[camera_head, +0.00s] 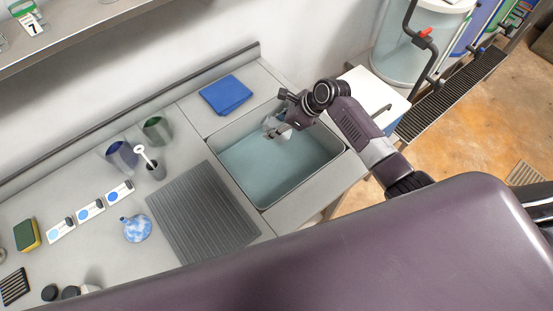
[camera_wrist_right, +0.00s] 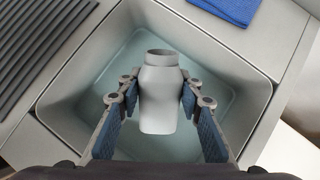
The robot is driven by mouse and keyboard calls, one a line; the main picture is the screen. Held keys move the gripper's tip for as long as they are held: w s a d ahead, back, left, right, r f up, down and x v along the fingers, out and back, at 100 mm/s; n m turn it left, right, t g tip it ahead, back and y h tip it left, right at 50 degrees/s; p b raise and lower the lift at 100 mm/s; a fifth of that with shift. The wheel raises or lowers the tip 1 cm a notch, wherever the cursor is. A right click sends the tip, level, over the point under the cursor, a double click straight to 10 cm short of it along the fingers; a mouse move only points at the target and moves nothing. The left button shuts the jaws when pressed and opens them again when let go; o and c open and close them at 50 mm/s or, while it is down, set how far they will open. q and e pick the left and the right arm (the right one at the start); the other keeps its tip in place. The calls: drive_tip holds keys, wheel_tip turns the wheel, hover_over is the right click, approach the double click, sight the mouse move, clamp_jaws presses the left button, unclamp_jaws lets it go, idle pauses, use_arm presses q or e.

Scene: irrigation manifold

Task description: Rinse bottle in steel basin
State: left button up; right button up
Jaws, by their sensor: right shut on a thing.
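The steel basin (camera_head: 241,178) is sunk in the counter and holds pale blue water (camera_head: 275,170). A plain grey bottle (camera_wrist_right: 160,100) stands out in the right wrist view, its open neck toward the far side of the basin. My right gripper (camera_wrist_right: 160,90) has its fingers on both sides of the bottle, shut on it. In the head view this gripper (camera_head: 274,127) is over the back part of the basin, and the bottle is mostly hidden by fingers. How far it is above the water I cannot tell. My left gripper is not in view.
A folded blue cloth (camera_head: 226,95) lies behind the basin. A ribbed grey drain mat (camera_head: 202,212) lies left of it. A blue-white flask (camera_head: 136,229), dark cups (camera_head: 122,154), label cards (camera_head: 90,209) and a sponge (camera_head: 27,235) stand farther left. A clear tank (camera_head: 412,50) is at the back right.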

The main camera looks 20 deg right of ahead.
sight(270, 120)
drive_tip(key=shift+r, duration=0.1)
drive_tip(key=shift+r, duration=1.95)
